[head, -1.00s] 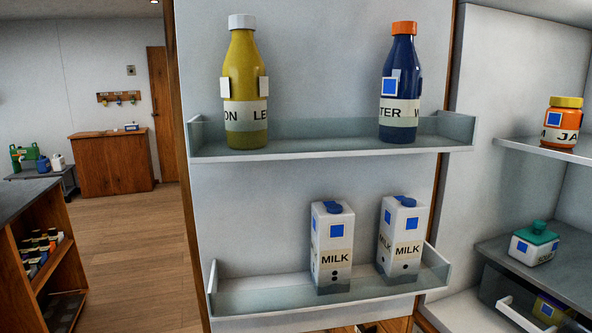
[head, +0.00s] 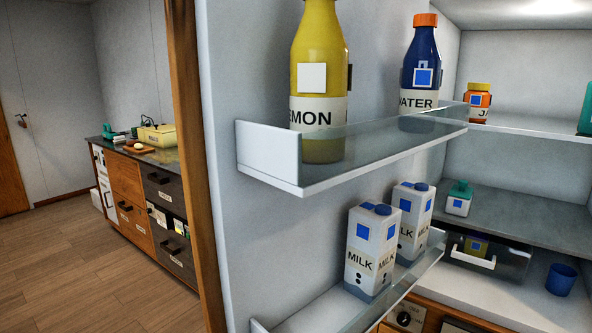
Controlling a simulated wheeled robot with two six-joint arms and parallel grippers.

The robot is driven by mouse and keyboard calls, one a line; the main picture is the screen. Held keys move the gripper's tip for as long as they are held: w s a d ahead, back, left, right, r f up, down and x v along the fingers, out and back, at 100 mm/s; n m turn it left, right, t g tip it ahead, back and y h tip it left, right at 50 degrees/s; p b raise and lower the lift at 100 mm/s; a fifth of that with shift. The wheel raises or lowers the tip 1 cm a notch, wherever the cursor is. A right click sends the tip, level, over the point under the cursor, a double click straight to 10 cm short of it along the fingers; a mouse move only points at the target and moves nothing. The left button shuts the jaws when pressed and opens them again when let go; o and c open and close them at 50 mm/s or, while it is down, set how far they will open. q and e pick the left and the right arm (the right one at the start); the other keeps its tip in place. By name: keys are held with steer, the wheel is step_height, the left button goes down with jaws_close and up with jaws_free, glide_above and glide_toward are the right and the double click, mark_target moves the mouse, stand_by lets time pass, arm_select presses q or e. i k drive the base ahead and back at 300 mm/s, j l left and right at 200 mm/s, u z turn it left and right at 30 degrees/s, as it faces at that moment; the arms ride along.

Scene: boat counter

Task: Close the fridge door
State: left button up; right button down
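The fridge door (head: 228,187) stands open, its inner side toward me, with its wooden edge at left. Its upper shelf (head: 272,152) holds a yellow lemon bottle (head: 320,80) and a dark blue water bottle (head: 421,75). Its lower shelf (head: 325,308) holds two milk cartons (head: 371,250) (head: 415,215), both upright. The fridge interior (head: 515,75) shows to the right, behind the door. Neither of my grippers is in the head view.
In the fridge are a jam jar (head: 478,103), a green-lidded tub (head: 459,198), a drawer (head: 487,255) and a blue cup (head: 561,279). A counter with drawers (head: 128,195) stands at left. Wooden floor (head: 90,260) is clear there.

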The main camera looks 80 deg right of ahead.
mark_target(268, 228)
steer(key=i+z, duration=0.25)
steer(key=z, duration=0.15)
steer(key=i+z, duration=0.55)
steer(key=z, duration=0.25)
steer(key=i+j+z, duration=0.25)
steer(key=z, duration=0.15)
steer(key=i+z, duration=0.15)
steer(key=z, duration=0.3)
steer(key=i+j+z, duration=0.1)
steer(key=z, duration=0.35)
steer(key=i+j+z, duration=0.1)
steer(key=z, duration=0.4)
steer(key=j+z, duration=0.2)
steer(key=z, duration=0.25)
steer(key=i+j+z, duration=0.15)
steer(key=z, duration=0.3)
steer(key=i+j+z, duration=0.1)
steer(key=j+z, duration=0.2)
steer(key=z, duration=0.15)
steer(key=i+j+z, duration=0.1)
steer(key=j+z, duration=0.2)
steer(key=z, duration=0.15)
steer(key=k+j, duration=0.1)
steer(key=j, duration=0.2)
steer(key=k+j+z, duration=0.15)
steer(key=j, duration=0.2)
